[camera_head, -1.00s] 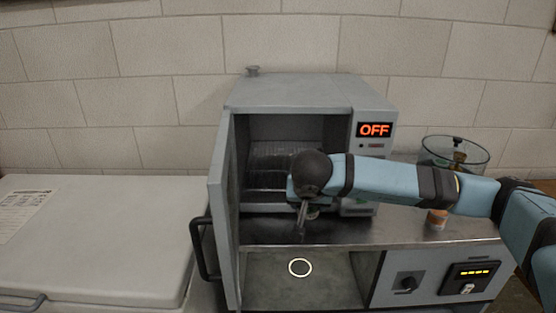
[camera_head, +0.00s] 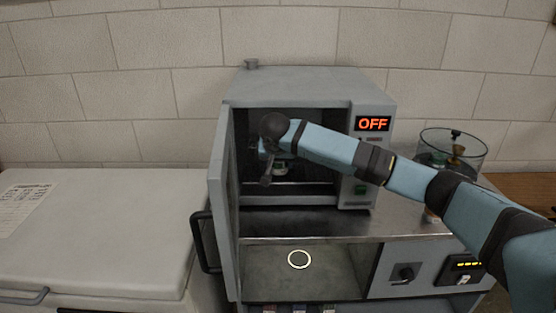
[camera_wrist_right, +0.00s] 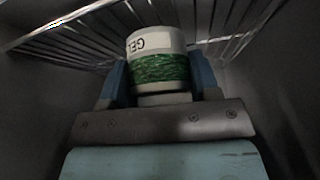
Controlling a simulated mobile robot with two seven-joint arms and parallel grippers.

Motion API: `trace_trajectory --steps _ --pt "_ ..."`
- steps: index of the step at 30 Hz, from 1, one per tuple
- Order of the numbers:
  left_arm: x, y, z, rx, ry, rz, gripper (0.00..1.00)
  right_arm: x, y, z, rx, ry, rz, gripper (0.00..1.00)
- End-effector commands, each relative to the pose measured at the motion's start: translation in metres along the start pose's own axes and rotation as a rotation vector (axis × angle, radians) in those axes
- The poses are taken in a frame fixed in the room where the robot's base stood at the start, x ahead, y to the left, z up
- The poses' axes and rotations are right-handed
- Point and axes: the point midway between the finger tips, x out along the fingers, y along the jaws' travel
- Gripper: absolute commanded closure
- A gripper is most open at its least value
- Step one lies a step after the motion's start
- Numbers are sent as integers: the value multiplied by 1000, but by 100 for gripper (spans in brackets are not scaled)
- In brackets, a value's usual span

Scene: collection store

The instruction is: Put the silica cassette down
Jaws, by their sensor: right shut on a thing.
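The silica cassette (camera_wrist_right: 160,68) is a short cylinder with a white top band lettered "GEL" and green contents. My right gripper (camera_wrist_right: 160,82) is shut on it, with a blue finger on each side. In the head view my right gripper (camera_head: 272,172) is inside the open grey oven (camera_head: 290,90), and a little of the cassette (camera_head: 282,170) shows there, partly hidden by the wrist. Wire rack bars (camera_wrist_right: 240,45) show around and beyond the cassette in the wrist view. I cannot tell whether the cassette touches the rack. My left gripper is not in view.
The oven door (camera_head: 223,205) stands open at the left, and the oven display (camera_head: 373,124) reads "OFF". A clear round vessel (camera_head: 452,150) stands right of the oven. A pale lidded chest (camera_head: 100,225) is at the left. The steel counter (camera_head: 300,222) before the oven is clear.

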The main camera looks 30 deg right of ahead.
Motion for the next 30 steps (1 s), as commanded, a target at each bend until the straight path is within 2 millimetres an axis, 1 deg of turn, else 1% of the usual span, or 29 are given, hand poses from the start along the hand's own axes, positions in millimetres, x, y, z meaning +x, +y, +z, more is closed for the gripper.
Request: trace_trajectory --steps 2,4,16,17,18,19,20,27,30 --pt "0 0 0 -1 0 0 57 5 -7 -8 2 -2 0 68" --pt "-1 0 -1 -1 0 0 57 9 -5 -5 0 -2 1 68" --pt "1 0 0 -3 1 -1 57 13 -5 -2 0 1 1 68" --pt "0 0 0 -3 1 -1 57 12 -5 -3 0 1 0 39" --pt "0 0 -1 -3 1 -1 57 12 -5 -3 0 1 0 30" --pt "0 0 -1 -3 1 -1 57 12 -5 -3 0 0 0 23" --pt "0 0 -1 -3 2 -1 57 12 -5 -3 0 0 0 18" --pt "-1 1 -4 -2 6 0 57 12 -5 -3 0 0 0 18" --pt "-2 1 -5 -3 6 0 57 8 -5 -5 0 0 -1 18"
